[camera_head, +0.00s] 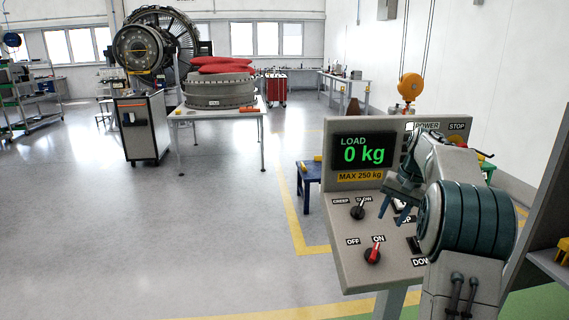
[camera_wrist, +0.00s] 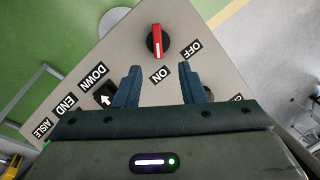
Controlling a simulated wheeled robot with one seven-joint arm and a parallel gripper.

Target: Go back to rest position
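My gripper (camera_head: 397,208) hangs in front of the grey control panel (camera_head: 336,262), near its middle. In the wrist view my gripper (camera_wrist: 158,72) has its two blue fingers apart with nothing between them. A red switch (camera_wrist: 157,42) lies beyond the fingertips, apart from them. In the head view the red switch (camera_head: 373,254) points toward ON, and a black switch (camera_head: 358,211) sits above it. The panel display (camera_head: 363,152) reads LOAD 0 kg. Part of the panel, including some buttons, is hidden behind my arm.
A white table (camera_head: 221,114) with a grey ring-shaped part (camera_head: 219,91) stands further back. A dark cabinet (camera_head: 139,129) stands beside it. A blue stool (camera_head: 309,181) is behind the panel. The floor at the left is clear. A shelf edge (camera_head: 551,264) is close at the right.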

